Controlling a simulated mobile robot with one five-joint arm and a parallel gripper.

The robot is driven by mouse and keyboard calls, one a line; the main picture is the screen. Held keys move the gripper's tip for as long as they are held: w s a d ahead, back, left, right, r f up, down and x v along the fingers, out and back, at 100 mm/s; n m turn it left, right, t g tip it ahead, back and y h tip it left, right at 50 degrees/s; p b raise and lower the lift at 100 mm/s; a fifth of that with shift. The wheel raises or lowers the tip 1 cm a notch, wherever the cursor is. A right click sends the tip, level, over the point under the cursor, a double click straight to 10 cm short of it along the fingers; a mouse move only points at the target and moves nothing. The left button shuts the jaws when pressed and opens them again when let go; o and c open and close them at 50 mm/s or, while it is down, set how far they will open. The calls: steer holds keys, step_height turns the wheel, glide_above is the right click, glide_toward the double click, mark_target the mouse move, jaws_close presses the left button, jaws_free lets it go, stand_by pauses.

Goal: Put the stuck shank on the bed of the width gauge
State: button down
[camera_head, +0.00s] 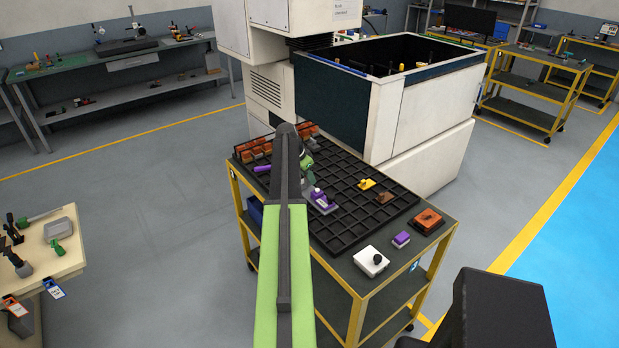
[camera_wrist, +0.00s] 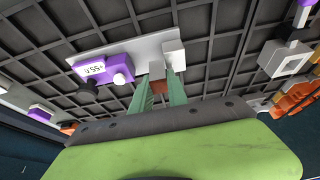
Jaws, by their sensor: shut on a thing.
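The width gauge (camera_wrist: 103,71) has a purple body with a small display, a dark knob and a long light-grey bed (camera_wrist: 132,47) with a block at its end. In the head view its purple and grey form (camera_head: 322,203) lies on the black grid tray, beside my arm. My gripper (camera_wrist: 163,84) is shut on a small piece, taken as the stuck shank (camera_wrist: 159,86), with a reddish-brown part visible between the green fingers. The piece is close to the gauge's bed. I cannot tell whether it touches. In the head view my arm hides the held piece.
The black grid tray (camera_head: 347,215) tops a yellow-framed cart. It carries a yellow piece (camera_head: 367,184), a brown piece (camera_head: 385,198) and orange pieces (camera_head: 255,150).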

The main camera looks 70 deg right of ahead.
steer(key=c, duration=1.3)
jaws_free()
steer(key=shift+r+p, duration=0.65)
steer(key=p+v, duration=1.1)
steer(key=v, duration=0.1)
steer(key=shift+s, duration=0.1)
